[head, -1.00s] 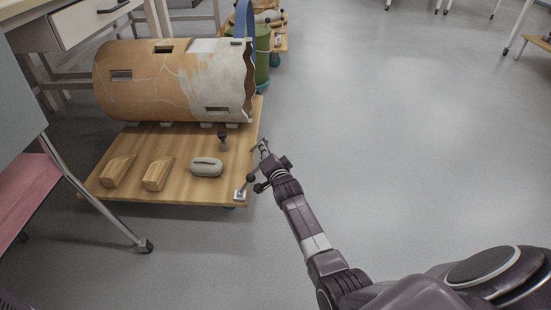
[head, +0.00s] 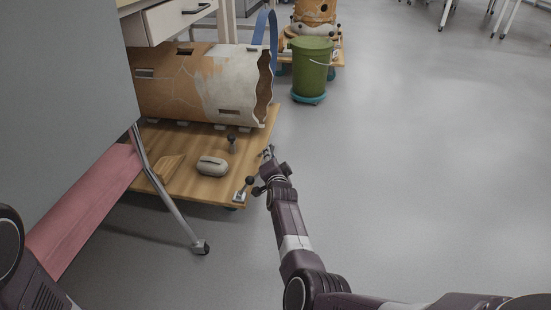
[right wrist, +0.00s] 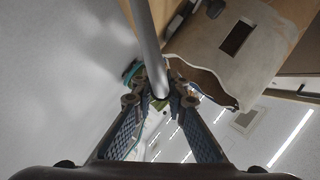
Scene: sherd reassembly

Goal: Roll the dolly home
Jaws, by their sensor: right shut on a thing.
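The dolly (head: 205,188) is a low wooden platform on casters, left of centre in the head view. It carries a large cracked orange and pale clay cylinder (head: 215,85) lying on its side. My right gripper (head: 267,153) is at the dolly's right edge. In the right wrist view its fingers (right wrist: 159,101) are closed around a grey metal bar (right wrist: 147,45), which looks like the dolly's handle. The cylinder's jagged open end also shows there (right wrist: 215,60). My left gripper is not in view.
A grey lidded item (head: 212,167) and a wooden block (head: 165,168) lie on the dolly. A green bucket (head: 311,68) stands behind. The floor (head: 430,150) on the right is clear.

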